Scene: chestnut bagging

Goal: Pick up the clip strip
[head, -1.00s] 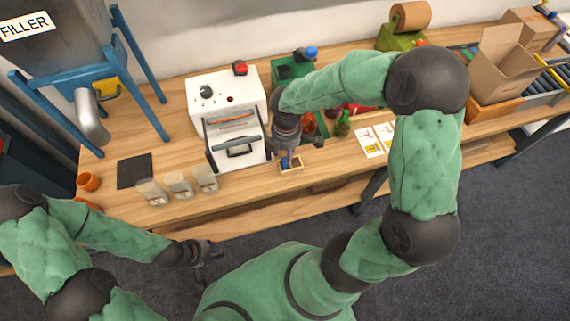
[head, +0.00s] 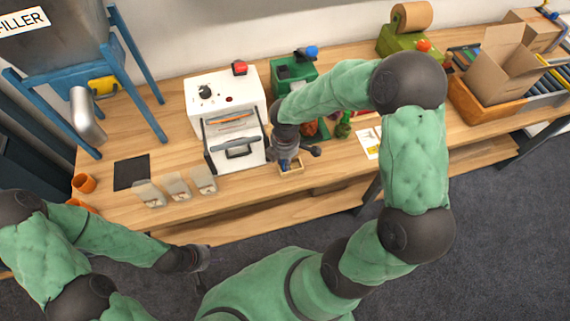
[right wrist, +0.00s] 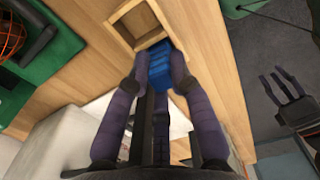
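The clip strip appears as a blue ribbed piece (right wrist: 160,72) at the edge of a small wooden tray (right wrist: 122,10). In the head view the tray (head: 299,169) sits at the table's front edge, with blue (head: 285,164) showing in it. My right gripper (head: 287,160) is lowered over the tray, its fingers (right wrist: 161,66) around the blue piece. I cannot tell whether they press on it, and its underside is hidden. My left gripper (head: 207,258) hangs empty in front of the table; its fingers look spread in the right wrist view (right wrist: 287,88).
A white sealing machine (head: 222,105) stands behind and left of the tray. Several clear bags (head: 176,184) stand to the left. A printed card (head: 368,142) lies to the right. Green machines and a cardboard box (head: 497,65) stand further back.

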